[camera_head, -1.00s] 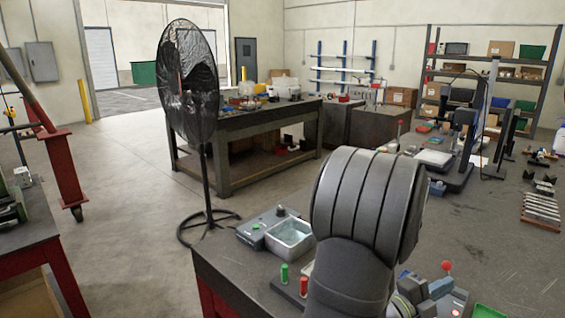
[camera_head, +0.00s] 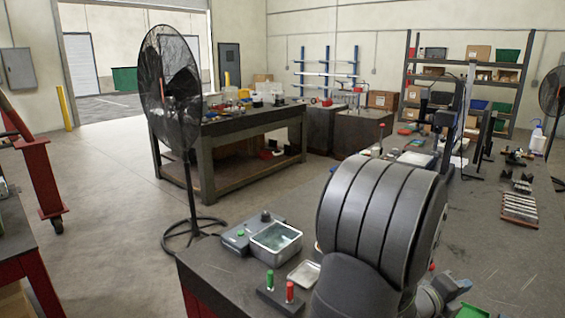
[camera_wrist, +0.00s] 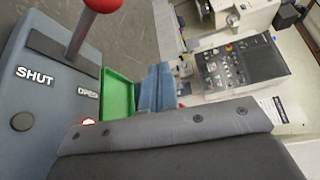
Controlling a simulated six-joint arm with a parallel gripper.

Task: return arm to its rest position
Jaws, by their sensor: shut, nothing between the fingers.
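My gripper (camera_head: 448,290) shows in the head view at the lower right, partly hidden behind my large dark arm link. In the wrist view its blue-grey fingers (camera_wrist: 157,90) are together, with nothing seen between them. A grey box (camera_wrist: 40,100) marked SHUT and OPEN, with a red-knobbed lever (camera_wrist: 80,28), is at the left of the wrist view. A green tray (camera_wrist: 118,98) lies between that box and the fingers. The tray's edge (camera_head: 472,311) also shows at the bottom of the head view.
On the bench (camera_head: 225,265) are a grey box with a clear-topped bin (camera_head: 275,240), a small metal tray (camera_head: 304,273), and green and red pegs (camera_head: 280,287). A black fan (camera_head: 170,85) stands beyond the bench. Metal parts (camera_head: 519,210) lie at the right.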

